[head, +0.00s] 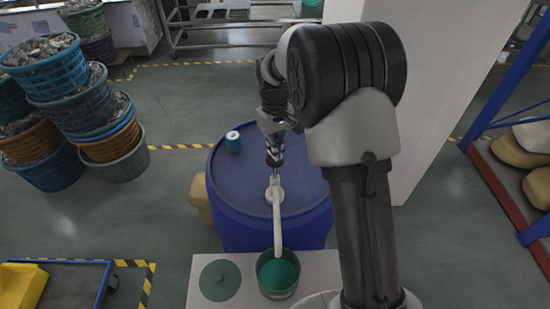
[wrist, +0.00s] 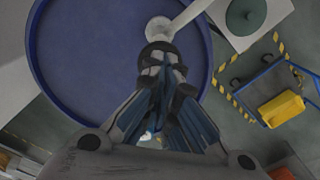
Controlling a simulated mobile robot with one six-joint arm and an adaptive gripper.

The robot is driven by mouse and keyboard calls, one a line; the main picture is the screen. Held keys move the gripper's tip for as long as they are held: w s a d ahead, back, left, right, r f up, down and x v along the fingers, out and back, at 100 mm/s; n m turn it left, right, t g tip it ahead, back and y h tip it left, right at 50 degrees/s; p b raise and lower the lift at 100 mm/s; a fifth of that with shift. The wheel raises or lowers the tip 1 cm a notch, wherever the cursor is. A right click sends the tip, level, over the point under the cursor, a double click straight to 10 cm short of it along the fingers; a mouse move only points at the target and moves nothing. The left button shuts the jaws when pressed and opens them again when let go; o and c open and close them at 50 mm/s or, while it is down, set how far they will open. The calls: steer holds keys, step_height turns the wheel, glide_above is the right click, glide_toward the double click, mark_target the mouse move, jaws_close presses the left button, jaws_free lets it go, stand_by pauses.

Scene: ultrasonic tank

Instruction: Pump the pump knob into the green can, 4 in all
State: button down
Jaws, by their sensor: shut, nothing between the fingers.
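A blue drum (head: 230,203) stands in the middle of the head view; its round top (wrist: 80,60) fills much of the wrist view. A white pump with a long curved spout (head: 277,222) rises from the drum top. The spout reaches forward, its end over the green can (head: 292,291), which shows green inside. My gripper (head: 274,160) is shut and points down, right above the pump head. In the wrist view its fingertips (wrist: 160,58) meet just by the white pump base (wrist: 159,27). The fingers largely hide the pump knob, and I cannot tell whether they touch it.
A green lid (head: 220,280) lies left of the can on a white stand (head: 196,267). A small white and teal container (head: 233,142) stands on the drum's far left. Stacked baskets (head: 60,95) are at the left, a blue rack (head: 500,90) at the right. The floor between is clear.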

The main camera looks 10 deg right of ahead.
mark_target(275, 163)
steer(key=shift+s+f+b, duration=0.1)
steer(key=shift+f+b, duration=1.7)
steer(key=shift+f, duration=1.45)
steer(key=shift+r, duration=0.15)
steer(key=shift+r+p, duration=2.5)
steer(key=shift+r, duration=0.95)
steer(key=shift+f, duration=0.2)
